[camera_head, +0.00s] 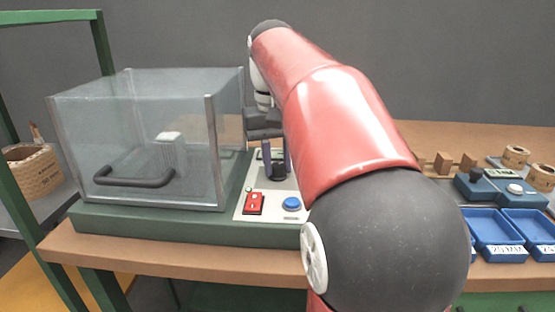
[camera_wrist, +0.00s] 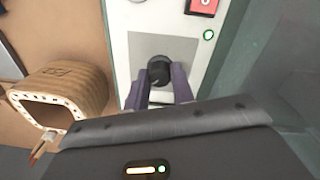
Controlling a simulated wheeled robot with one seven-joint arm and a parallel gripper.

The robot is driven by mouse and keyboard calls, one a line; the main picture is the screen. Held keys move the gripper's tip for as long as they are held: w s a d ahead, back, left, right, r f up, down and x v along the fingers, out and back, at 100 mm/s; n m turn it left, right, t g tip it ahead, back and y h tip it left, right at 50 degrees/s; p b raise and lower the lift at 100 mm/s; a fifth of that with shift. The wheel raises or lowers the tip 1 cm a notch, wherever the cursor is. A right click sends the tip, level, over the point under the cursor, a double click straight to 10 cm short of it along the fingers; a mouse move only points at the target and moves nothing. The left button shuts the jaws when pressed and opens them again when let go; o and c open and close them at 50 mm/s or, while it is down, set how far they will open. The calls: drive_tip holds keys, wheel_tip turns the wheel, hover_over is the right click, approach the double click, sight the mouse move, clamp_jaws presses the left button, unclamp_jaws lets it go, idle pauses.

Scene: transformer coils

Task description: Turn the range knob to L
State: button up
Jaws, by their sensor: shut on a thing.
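The range knob (camera_wrist: 158,68) is a round black knob on a grey plate of the white control panel (camera_wrist: 148,20). In the wrist view my gripper (camera_wrist: 158,80) has its two purple-grey fingers on either side of the knob, shut on it. In the head view the knob (camera_head: 277,172) shows small and dark below my fingers, on the panel (camera_head: 241,209) right of the clear box. The pointer and any range letters are too small or hidden to read.
A clear box (camera_head: 90,130) with a dark handle stands left of the panel on a green base. A red switch (camera_head: 254,203) and a blue button (camera_head: 291,204) sit in front of the knob. A wooden coil (camera_wrist: 62,95) lies beside the panel. Blue trays (camera_head: 488,222) stand at right.

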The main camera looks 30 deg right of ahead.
sight(276, 165)
drive_tip(key=o, duration=1)
drive_tip(key=shift+r, duration=0.15)
wheel_tip(276, 165, up, 8)
drive_tip(key=shift+a+f, duration=0.15)
drive_tip(key=shift+f, duration=0.1)
